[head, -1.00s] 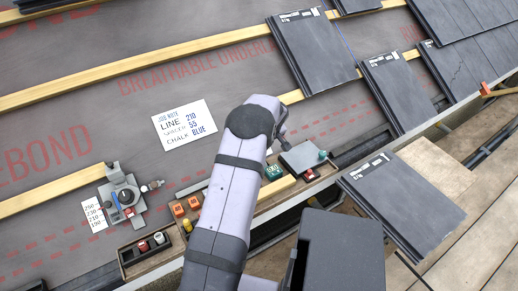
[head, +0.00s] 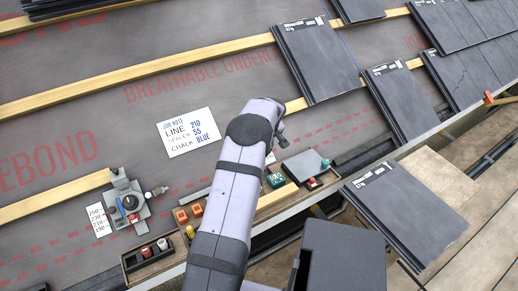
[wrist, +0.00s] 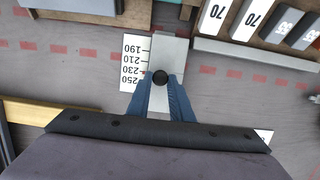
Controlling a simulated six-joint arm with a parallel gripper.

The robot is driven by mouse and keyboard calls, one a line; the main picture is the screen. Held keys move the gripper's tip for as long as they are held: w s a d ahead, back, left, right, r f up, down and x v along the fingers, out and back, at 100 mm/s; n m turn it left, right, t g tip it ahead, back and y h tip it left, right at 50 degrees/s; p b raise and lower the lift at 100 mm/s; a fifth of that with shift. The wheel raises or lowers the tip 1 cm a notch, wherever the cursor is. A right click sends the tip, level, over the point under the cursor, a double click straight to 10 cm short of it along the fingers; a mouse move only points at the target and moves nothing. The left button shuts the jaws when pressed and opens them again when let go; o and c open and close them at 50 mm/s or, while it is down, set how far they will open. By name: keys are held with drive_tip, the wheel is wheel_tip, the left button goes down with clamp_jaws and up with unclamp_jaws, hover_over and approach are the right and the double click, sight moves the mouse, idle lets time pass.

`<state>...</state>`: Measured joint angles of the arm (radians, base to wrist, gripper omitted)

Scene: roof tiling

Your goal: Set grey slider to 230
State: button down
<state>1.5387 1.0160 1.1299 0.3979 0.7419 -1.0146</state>
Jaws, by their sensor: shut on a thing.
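In the wrist view, the two blue fingers of my gripper (wrist: 160,88) are shut on a round black knob (wrist: 160,77). The knob sits on a light grey slider plate (wrist: 168,50). A white scale (wrist: 133,62) stands beside the plate, reading 190, 210, 230 and 250. The knob appears level with the part between the 230 and 250 marks; the exact setting is hard to tell at this angle. In the head view, my arm hides the fingers and the knob.
A gauge with a dial (head: 128,203) and its own number card (head: 98,219) is at the left. A job note (head: 190,132) lies above. Trays with coloured blocks (head: 181,215) line the lower edge. A loose slate (head: 403,210) lies at right.

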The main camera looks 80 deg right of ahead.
drive_tip(key=c, duration=1.6)
unclamp_jaws()
drive_tip(key=shift+r, duration=0.1)
drive_tip(key=shift+v, duration=3.6)
